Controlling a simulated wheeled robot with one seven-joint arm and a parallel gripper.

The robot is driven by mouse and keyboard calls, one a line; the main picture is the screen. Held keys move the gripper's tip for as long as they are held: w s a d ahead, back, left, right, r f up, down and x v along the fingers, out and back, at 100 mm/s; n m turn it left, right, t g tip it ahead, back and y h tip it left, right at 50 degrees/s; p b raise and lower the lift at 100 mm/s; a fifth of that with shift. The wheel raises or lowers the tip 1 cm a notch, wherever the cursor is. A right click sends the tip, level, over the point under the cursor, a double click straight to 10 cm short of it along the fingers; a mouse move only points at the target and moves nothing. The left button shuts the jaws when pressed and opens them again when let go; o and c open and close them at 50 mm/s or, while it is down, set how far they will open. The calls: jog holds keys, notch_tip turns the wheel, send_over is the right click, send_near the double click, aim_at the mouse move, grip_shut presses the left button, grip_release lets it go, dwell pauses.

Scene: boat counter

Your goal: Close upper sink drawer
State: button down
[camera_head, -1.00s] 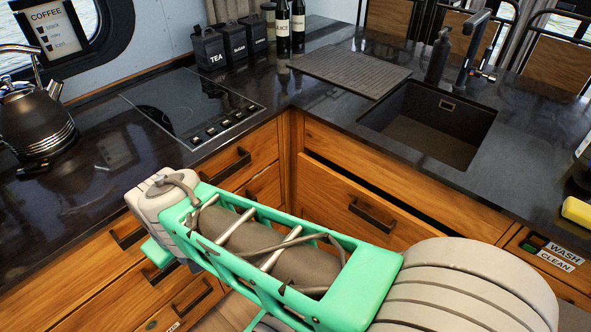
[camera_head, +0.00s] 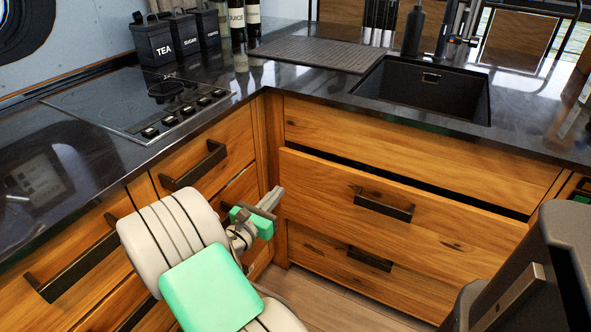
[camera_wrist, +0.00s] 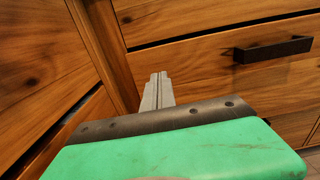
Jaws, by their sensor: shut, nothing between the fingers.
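The upper sink drawer (camera_head: 400,205) has a wooden front and stands out a little from the cabinet under the sink, with a dark gap along its top edge. Its dark bar handle (camera_head: 384,204) is in the middle of the front. The drawer (camera_wrist: 220,65) and handle (camera_wrist: 272,50) also show in the wrist view. My gripper (camera_head: 274,197) is shut and empty, near the drawer front's left end by the cabinet corner. In the wrist view its grey fingers (camera_wrist: 158,90) point toward that left end. I cannot tell whether they touch it.
A lower drawer (camera_head: 380,266) sits beneath. The left cabinet's drawers (camera_head: 190,165) with bar handles stand close beside my arm. The sink (camera_head: 425,88), drying mat (camera_head: 318,54) and cooktop (camera_head: 135,104) are on the dark counter above. Some floor is clear in front.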

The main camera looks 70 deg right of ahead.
aim_at(302, 164)
jog(key=d, duration=0.3)
jog(key=s+d+b, duration=0.1)
jog(key=d, duration=0.7)
jog(key=shift+s+d+f, duration=0.1)
jog(key=shift+s+f, duration=0.05)
jog(key=shift+f, duration=0.05)
jog(key=shift+d+r, duration=0.1)
jog(key=shift+d, duration=0.4)
jog(key=shift+d+r, duration=0.1)
